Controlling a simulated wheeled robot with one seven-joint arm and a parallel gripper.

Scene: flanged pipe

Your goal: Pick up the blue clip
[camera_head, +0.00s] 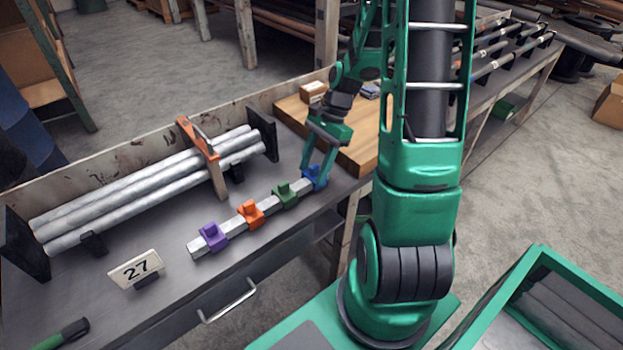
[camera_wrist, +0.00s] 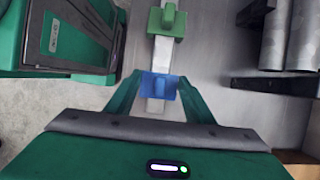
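The blue clip (camera_head: 315,177) sits at the far right end of a pale bar (camera_head: 268,205) on the bench. In the wrist view, the blue clip (camera_wrist: 159,86) lies between the two fingers of my gripper (camera_wrist: 160,84). In the head view, my gripper (camera_head: 318,165) reaches down over the clip, one finger on each side. The fingertips are right beside the clip with little or no gap visible. I cannot tell whether they press on it. The clip is still on the bar.
Green (camera_head: 286,196), orange (camera_head: 250,214) and purple (camera_head: 213,237) clips share the bar. Metal pipes (camera_head: 150,190) lie in a rack with an orange clamp (camera_head: 201,150) behind. A "27" sign (camera_head: 137,269) stands at the left. A wooden board (camera_head: 355,140) lies right of my gripper.

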